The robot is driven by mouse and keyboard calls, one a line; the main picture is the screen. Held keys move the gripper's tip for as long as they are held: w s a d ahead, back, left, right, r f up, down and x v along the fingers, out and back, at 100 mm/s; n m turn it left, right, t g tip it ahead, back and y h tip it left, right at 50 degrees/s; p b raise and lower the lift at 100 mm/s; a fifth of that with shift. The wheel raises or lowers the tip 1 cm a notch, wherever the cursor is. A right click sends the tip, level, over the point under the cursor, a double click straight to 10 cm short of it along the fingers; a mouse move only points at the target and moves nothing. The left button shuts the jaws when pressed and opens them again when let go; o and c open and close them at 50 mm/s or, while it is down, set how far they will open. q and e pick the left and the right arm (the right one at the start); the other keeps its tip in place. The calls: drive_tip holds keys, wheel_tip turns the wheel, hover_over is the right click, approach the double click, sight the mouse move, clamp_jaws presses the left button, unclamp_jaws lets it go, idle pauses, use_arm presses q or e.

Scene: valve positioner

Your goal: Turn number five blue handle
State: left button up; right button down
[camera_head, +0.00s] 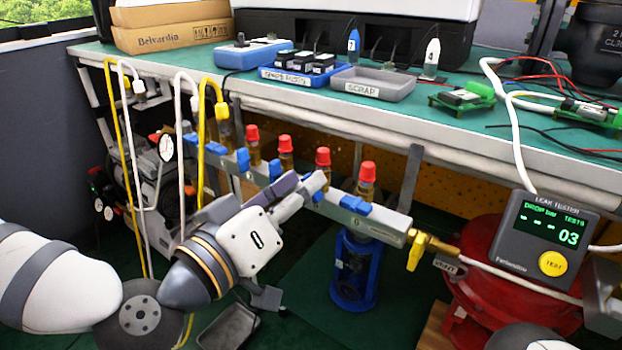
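A grey manifold bar (392,229) runs along below the table's front edge, with several blue handles and red-capped brass valves on it. Near its right end is a blue handle (355,205), and left of that another blue handle (318,197) is partly covered by my fingers. I cannot read any handle numbers, so I cannot tell which is number five. My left gripper (316,184) reaches up to the bar, its fingertips right by that partly covered handle. Whether they touch it, and the gap between them, cannot be made out. My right gripper is out of view.
A yellow tap (418,248) sits at the bar's right end, beside a leak tester (541,240) reading 03. Yellow and white hoses (201,130) hang at the left. A blue canister (356,272) stands below the bar and a red tank (497,280) at right.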

use_arm(q)
drive_tip(key=shift+s+a, duration=0.1)
drive_tip(key=shift+c, duration=0.5)
clamp_jaws()
drive_tip(key=shift+r+n, duration=0.1)
drive_tip(key=shift+n, duration=0.3)
drive_tip(key=shift+w+a+f+n+p, duration=0.15)
drive_tip(key=shift+n+p, duration=0.15)
drive_tip(key=shift+n, duration=1.35)
drive_tip(key=shift+f+n+p, duration=0.1)
drive_tip(key=shift+n+p, duration=0.15)
drive_tip(key=shift+n, duration=1.45)
drive_tip(key=shift+w+a+f+n+p, duration=0.15)
drive_tip(key=shift+n+p, duration=0.15)
drive_tip(key=shift+n, duration=1.35)
drive_tip(key=shift+s+d, duration=0.1)
